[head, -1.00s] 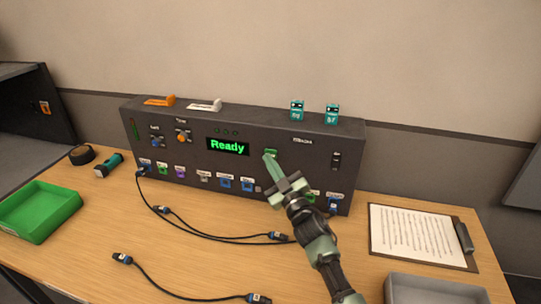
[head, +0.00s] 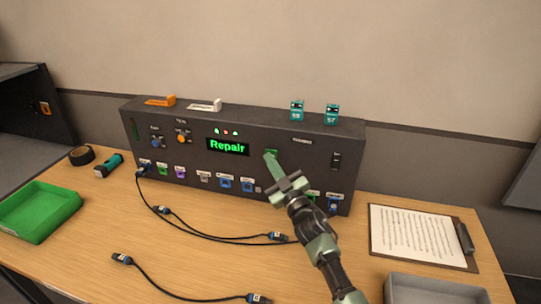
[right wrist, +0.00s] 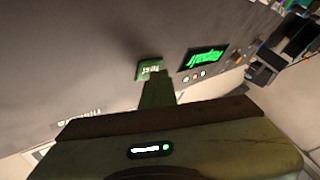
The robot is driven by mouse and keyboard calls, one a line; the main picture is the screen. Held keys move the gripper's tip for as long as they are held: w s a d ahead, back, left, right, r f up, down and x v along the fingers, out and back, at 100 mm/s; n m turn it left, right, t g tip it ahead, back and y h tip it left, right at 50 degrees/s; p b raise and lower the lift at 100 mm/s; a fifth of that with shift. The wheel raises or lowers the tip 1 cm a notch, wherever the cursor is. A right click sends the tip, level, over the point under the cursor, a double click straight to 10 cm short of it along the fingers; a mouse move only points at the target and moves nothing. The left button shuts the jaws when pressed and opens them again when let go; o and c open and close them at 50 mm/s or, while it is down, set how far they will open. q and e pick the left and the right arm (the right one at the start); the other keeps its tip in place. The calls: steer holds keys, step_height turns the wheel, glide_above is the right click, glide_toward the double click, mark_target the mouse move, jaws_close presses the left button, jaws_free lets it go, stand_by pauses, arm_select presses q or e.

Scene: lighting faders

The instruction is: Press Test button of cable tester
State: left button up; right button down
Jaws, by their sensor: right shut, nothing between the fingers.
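The cable tester is a long dark box (head: 300,146) at the back of the wooden table. Its screen (head: 228,146) reads "Repair" in green, with small green and red lights above it. The green Test button (head: 271,153) is on the front face, right of the screen; it also shows in the right wrist view (right wrist: 149,69). My right gripper (head: 270,158) is shut and empty. Its fingertips are at the button and cover part of it; whether they touch or press it is hard to tell. My left gripper is not in view.
Black cables (head: 190,287) lie on the table in front of the tester. A green tray (head: 40,232) is at the left and a grey tray (head: 440,284) at the front right. A clipboard (head: 415,235) lies at the right. Two teal blocks stand on the tester's top.

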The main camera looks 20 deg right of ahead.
steer(key=shift+s+a+p, duration=0.35)
steer(key=shift+s+a, duration=0.05)
steer(key=shift+s, duration=0.25)
steer(key=shift+s+a+p, duration=0.45)
steer(key=shift+s+a, duration=0.25)
steer(key=shift+s, duration=0.35)
steer(key=shift+s+a+p, duration=0.45)
steer(key=shift+s+a, duration=0.25)
steer(key=shift+s, duration=0.3)
steer(key=shift+r, duration=0.1)
